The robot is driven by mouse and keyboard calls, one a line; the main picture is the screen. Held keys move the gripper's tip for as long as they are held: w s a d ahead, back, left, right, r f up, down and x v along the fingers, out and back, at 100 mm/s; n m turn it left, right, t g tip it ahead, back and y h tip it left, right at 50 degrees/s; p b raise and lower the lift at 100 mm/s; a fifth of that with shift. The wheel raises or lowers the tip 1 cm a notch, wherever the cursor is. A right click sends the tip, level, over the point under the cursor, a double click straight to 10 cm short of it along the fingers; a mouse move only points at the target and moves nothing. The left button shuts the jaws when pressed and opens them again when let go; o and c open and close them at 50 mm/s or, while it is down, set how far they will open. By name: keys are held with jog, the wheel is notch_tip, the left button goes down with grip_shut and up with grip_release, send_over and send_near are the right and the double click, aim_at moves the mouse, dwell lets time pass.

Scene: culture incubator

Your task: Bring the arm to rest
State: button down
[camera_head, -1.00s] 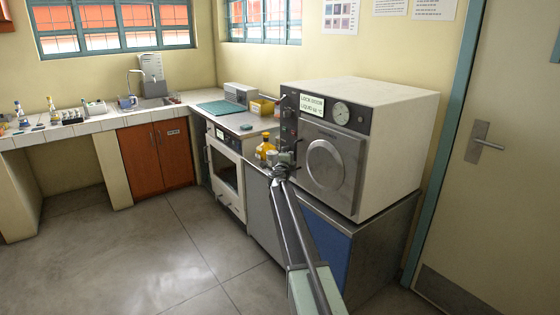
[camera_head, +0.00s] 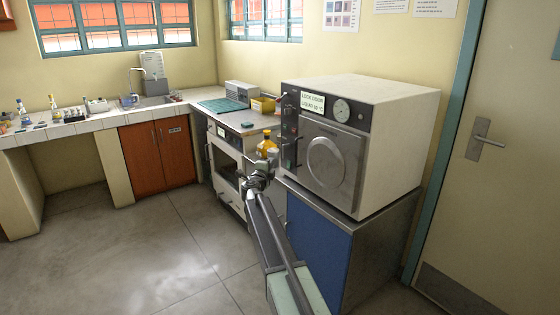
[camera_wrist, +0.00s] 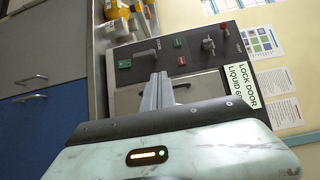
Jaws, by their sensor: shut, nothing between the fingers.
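My arm reaches forward from the bottom of the head view, and my gripper (camera_head: 260,178) is at its far end. It stands in front of the low cabinet, left of the autoclave-like machine (camera_head: 340,160) with a round door and a dial. In the wrist view my gripper's fingers (camera_wrist: 158,88) are together, with nothing between them. Behind them the wrist view shows the machine's control panel (camera_wrist: 180,52) on its side. I cannot tell the exact gap between the fingers and the machine.
A blue-doored cabinet (camera_head: 320,242) carries the machine. A yellow bottle (camera_head: 267,145) stands behind my gripper. A white oven (camera_head: 226,165) is under the counter to the left. A door (camera_head: 500,160) is at the right. The floor (camera_head: 140,255) at the left is clear.

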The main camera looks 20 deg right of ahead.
jog(key=shift+s+a, duration=0.1)
jog(key=shift+a, duration=0.25)
jog(key=s+a+n+t+y, duration=0.2)
jog(key=s+a+n+y, duration=0.3)
jog(key=a, duration=0.3)
jog(key=s+a+n+t+y, duration=0.2)
jog(key=s+a+n+y, duration=0.15)
jog(key=a+n, duration=0.4)
jog(key=s+a+f+n+g+y, duration=0.65)
jog(key=s+a+f+n, duration=0.25)
jog(key=s+a+f, duration=0.25)
jog(key=s+d+f+n+g+h, duration=0.1)
jog(key=s+d+f+g+h, duration=0.2)
jog(key=s, duration=0.5)
jog(key=s+d+f+n+g, duration=0.1)
jog(key=s+d+f+g, duration=0.2)
jog(key=s+f+g, duration=0.35)
jog(key=s+d+f+n+g+h, duration=0.2)
jog(key=s+f, duration=0.1)
jog(key=s, duration=0.7)
notch_tip(320, 180, up, 17)
jog(key=s+p, duration=0.1)
jog(key=p, duration=1.5)
jog(key=shift+f+g, duration=0.15)
jog(key=shift+g, duration=0.15)
